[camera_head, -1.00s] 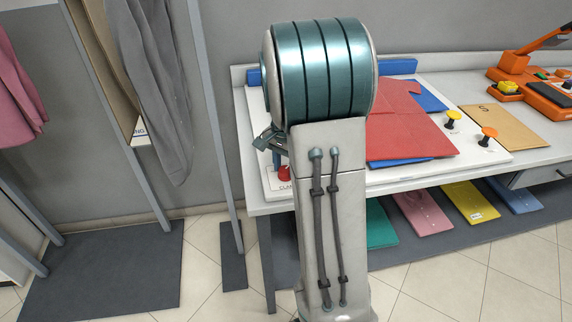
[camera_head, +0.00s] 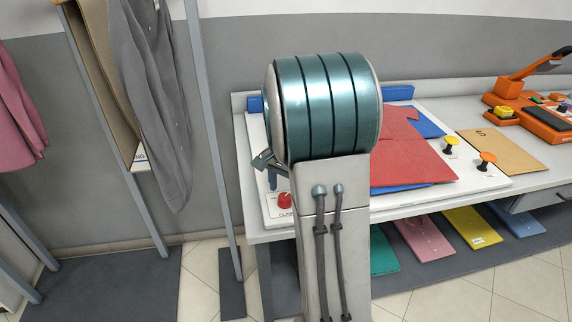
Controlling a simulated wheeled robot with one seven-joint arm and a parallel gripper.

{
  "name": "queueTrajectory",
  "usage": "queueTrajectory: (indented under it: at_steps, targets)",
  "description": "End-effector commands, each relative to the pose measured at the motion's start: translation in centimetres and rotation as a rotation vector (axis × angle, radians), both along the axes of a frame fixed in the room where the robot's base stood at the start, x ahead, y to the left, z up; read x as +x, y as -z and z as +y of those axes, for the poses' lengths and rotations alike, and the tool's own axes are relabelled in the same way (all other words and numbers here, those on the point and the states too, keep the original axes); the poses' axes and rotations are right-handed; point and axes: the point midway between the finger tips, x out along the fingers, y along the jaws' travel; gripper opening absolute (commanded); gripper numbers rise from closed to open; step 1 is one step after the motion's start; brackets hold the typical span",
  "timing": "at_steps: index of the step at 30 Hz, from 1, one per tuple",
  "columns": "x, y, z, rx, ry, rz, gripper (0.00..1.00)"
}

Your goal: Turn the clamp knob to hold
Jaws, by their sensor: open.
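The clamp knob is a red knob (camera_head: 285,200) on a white plate with a partly hidden label that reads "CLA". It sits at the front left corner of the white board (camera_head: 258,150) on the table. My arm stands in front and hides what lies to the knob's right. My gripper (camera_head: 260,162) shows only in part, sticking out to the left of my arm's teal joint. It is above and left of the knob, apart from it, open, with nothing seen in it.
Red folded cloth (camera_head: 410,150) lies over a blue piece on the board. An orange machine (camera_head: 530,115) is at the far right. A rack with grey clothing (camera_head: 155,100) stands left of the table.

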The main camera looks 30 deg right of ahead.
Motion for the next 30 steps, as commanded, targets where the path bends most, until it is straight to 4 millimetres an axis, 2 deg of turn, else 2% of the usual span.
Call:
queueTrajectory:
  at_steps: [1,9,15,21,30]
  targets:
    - [0.1,-1.2,0.0,-0.002,-0.001,-0.007,0.58]
    - [0.0,-7.4,-0.1,-0.001,0.001,-0.006,0.58]
    - [0.0,-10.6,-0.1,-0.002,0.002,-0.005,0.58]
    - [0.0,-11.7,-0.1,-0.001,0.002,-0.002,0.58]
    - [0.0,-11.7,-0.1,-0.001,0.002,-0.002,0.58]
